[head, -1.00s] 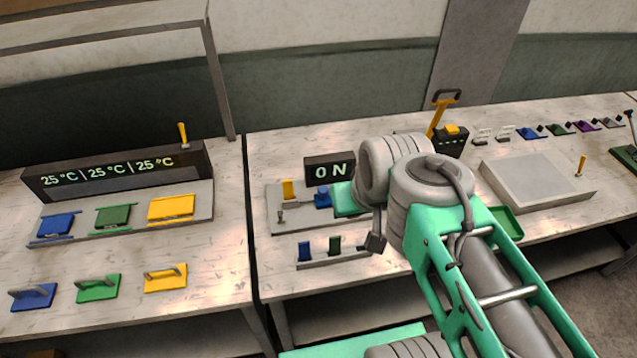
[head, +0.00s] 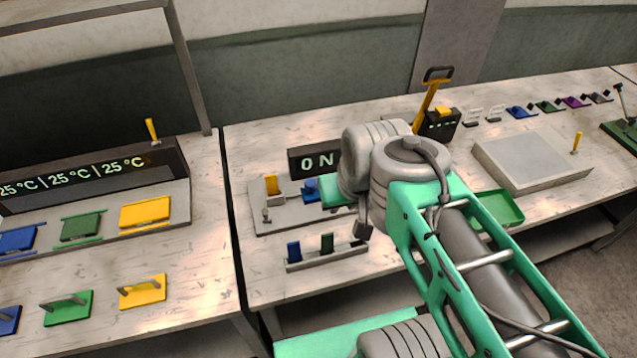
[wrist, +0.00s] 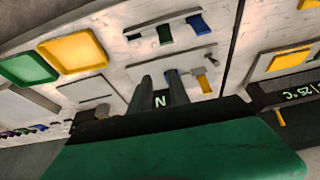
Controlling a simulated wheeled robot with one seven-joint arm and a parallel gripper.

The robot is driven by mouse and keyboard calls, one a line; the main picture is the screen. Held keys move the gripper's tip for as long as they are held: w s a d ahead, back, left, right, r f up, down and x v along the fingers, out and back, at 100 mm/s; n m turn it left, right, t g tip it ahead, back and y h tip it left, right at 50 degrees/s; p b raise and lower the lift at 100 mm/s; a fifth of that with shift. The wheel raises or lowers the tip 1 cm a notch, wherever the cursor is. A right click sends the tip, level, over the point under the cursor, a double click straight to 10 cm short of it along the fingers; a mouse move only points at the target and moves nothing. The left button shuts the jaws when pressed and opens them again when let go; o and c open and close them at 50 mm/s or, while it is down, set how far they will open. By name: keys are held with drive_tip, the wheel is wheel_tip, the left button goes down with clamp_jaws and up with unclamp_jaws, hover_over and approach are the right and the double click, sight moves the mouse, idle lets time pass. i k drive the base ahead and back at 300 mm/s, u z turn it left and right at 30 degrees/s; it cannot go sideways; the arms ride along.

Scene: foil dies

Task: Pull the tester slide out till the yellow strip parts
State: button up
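A grey plate (head: 262,222) on the middle bench carries a yellow block (head: 272,184) and a blue block (head: 311,190), with a black "ON" display (head: 316,160) behind. These look like the tester; my arm covers its right part, and I cannot tell which part is the slide or make out a strip. The wrist view shows the yellow block (wrist: 204,83), the blue block (wrist: 172,77) and part of the display (wrist: 160,100).
A small rack (head: 325,257) with blue and green pieces stands in front of the plate. A green tray (head: 497,207) and a grey slab (head: 530,160) lie to the right. A black box with a yellow lever (head: 428,105) stands behind. Bare bench shows left of the rack.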

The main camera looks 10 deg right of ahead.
sight(309, 194)
drive_tip(key=z, duration=0.9)
drive_tip(key=k, duration=0.5)
drive_tip(key=u, duration=1.45)
drive_tip(key=i, duration=0.5)
